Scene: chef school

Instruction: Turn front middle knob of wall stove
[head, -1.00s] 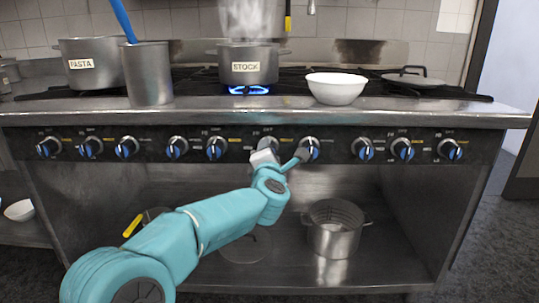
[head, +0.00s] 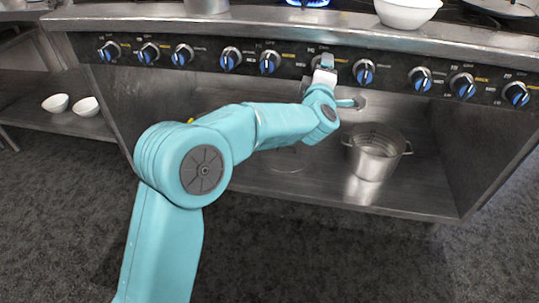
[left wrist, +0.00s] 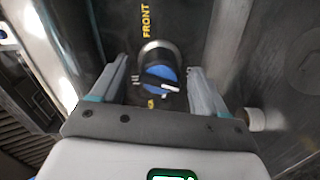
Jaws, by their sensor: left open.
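The wall stove's front panel (head: 205,57) runs across the top of the head view with a row of black and blue knobs. My left gripper (head: 336,80) is at the panel's middle and hides the knob behind it. In the left wrist view a blue knob with a black pointer (left wrist: 160,76) sits between the open fingers of my left gripper (left wrist: 162,92), with gaps showing on both sides. The yellow word FRONT is on the panel near this knob. Uncovered knobs show on either side, one to the left (head: 269,62) and one to the right (head: 363,72). My right gripper is not in view.
A white bowl (head: 408,12) stands at the stove's front edge, and a metal pot (head: 208,5) is further left. A perforated steel pot (head: 375,155) is on the lower shelf. A burner flame (head: 308,3) is lit. Dark floor lies open in front.

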